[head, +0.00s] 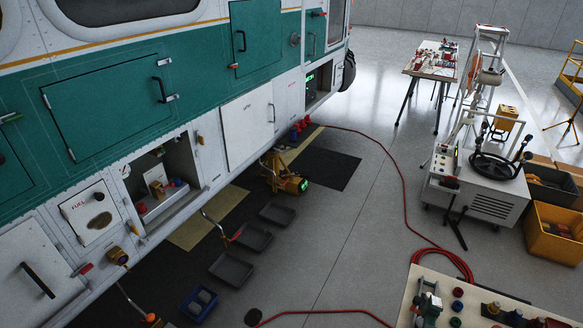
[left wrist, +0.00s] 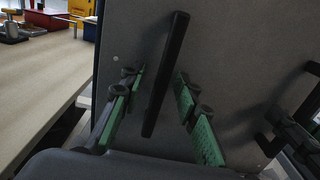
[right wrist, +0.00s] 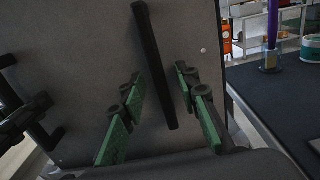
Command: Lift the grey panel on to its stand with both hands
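The grey panel (left wrist: 240,50) fills much of the left wrist view and also the right wrist view (right wrist: 75,60). In the left wrist view, a black bar handle (left wrist: 165,75) stands on its face between the green-padded fingers of my left gripper (left wrist: 159,82), which is open with gaps on both sides. In the right wrist view, another black bar handle (right wrist: 154,65) lies between the fingers of my right gripper (right wrist: 160,79), also open with gaps. Neither gripper visibly touches its handle. The head view shows neither the panel nor my grippers, and I cannot make out the stand.
A pale bench (left wrist: 50,85) lies left of the panel in the left wrist view. A dark-topped table (right wrist: 280,100) lies to its right in the right wrist view.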

